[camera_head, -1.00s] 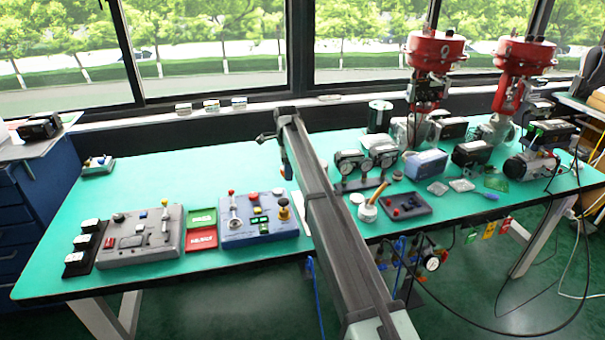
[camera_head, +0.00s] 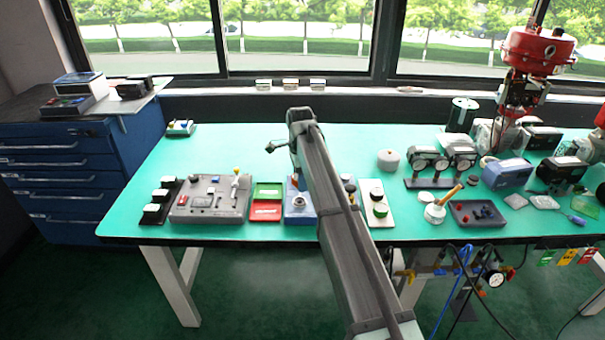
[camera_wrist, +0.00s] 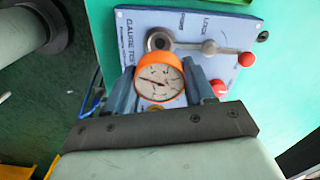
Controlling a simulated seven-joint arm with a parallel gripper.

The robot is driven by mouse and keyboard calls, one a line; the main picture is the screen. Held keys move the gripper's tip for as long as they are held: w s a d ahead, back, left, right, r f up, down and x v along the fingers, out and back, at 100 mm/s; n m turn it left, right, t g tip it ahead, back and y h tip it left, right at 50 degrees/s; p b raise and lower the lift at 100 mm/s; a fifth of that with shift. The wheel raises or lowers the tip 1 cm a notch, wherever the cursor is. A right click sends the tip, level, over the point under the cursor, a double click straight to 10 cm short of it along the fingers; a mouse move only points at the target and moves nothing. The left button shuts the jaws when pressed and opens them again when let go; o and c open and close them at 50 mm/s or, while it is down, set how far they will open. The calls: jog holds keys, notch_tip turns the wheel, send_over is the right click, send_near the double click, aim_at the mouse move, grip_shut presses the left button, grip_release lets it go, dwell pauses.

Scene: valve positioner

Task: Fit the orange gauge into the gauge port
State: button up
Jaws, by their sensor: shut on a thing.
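In the wrist view, my gripper (camera_wrist: 160,88) is shut on the orange gauge (camera_wrist: 161,65), with one finger on each side. The gauge's white dial faces the camera. Just beyond it lies the blue gauge test panel (camera_wrist: 140,22), with a round metal fitting (camera_wrist: 158,40) close to the gauge's rim. I cannot tell whether the gauge touches the panel; the gauge port is not clearly identifiable. In the head view, my arm covers the right part of the blue panel (camera_head: 292,190) and hides my gripper and the gauge.
A lever with a metal knob (camera_wrist: 210,47) and a red knob (camera_wrist: 246,59) lies right of the fitting. Another red knob (camera_wrist: 219,87) is by the right finger. A grey control box (camera_head: 210,200) and red card (camera_head: 265,210) lie left of the panel, a switch plate (camera_head: 377,205) right.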

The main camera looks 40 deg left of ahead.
jog(key=shift+f, duration=2.9)
jog(key=shift+f, duration=0.6)
jog(key=o, duration=0.8)
jog(key=shift+r, duration=5.55)
notch_tip(320, 180, up, 7)
send_over(300, 202)
jog(key=shift+d, duration=0.15)
jog(key=shift+s+f, duration=0.1)
jog(key=shift+s, duration=0.05)
